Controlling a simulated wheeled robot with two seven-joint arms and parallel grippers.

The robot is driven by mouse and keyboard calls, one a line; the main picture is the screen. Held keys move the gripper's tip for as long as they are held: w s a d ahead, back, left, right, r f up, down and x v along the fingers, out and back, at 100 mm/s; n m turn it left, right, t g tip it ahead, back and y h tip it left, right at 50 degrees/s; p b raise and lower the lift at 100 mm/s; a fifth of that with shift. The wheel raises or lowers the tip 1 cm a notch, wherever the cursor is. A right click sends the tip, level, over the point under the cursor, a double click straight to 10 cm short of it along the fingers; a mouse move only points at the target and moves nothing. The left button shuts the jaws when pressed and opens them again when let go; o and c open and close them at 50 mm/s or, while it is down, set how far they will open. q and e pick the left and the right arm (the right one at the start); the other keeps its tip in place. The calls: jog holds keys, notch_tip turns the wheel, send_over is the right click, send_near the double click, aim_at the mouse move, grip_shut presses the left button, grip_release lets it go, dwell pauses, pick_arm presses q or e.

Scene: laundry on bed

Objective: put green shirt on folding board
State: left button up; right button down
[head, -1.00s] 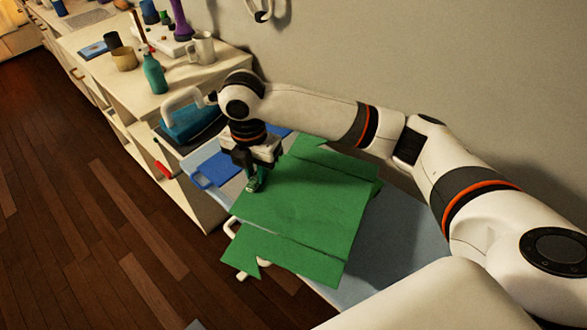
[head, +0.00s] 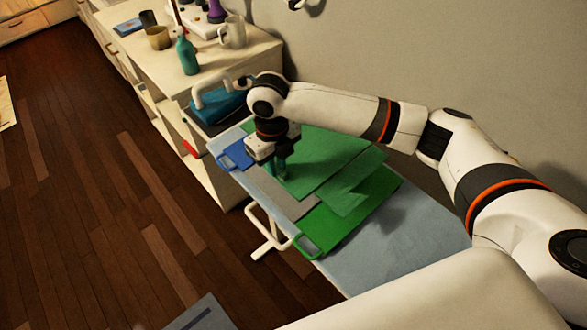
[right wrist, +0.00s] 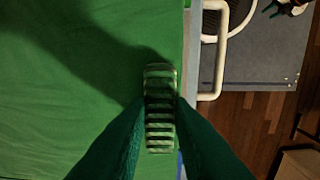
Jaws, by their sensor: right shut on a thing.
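The green shirt (head: 318,158) lies over the far part of the folding board, with a loose flap toward the right. The board shows a blue panel with a handle (head: 236,156), a grey panel (head: 278,196) and a green panel with a handle (head: 322,232). My right gripper (head: 278,174) points down at the shirt's left edge and is shut on it. In the right wrist view the shirt (right wrist: 75,80) fills the left side, and the gripper tips (right wrist: 160,110) are closed at its edge. Shirt and green panel are similar in colour. My left gripper is not in view.
The board rests on a light-blue ironing board (head: 395,250) with a white metal frame (head: 268,235). An iron (head: 215,105) stands at its far end, beside a shelf (head: 235,72) holding a bottle (head: 187,55) and mugs. A wall runs along the right. Wooden floor lies open at left.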

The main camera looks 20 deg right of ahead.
aim_at(279, 187)
jog(key=shift+f+p, duration=0.3)
jog(key=shift+f, duration=2.55)
jog(key=shift+f, duration=0.15)
jog(key=c, duration=1.3)
grip_release()
notch_tip(279, 187, up, 12)
jog(key=shift+r+b, duration=0.2)
jog(key=shift+b, duration=0.65)
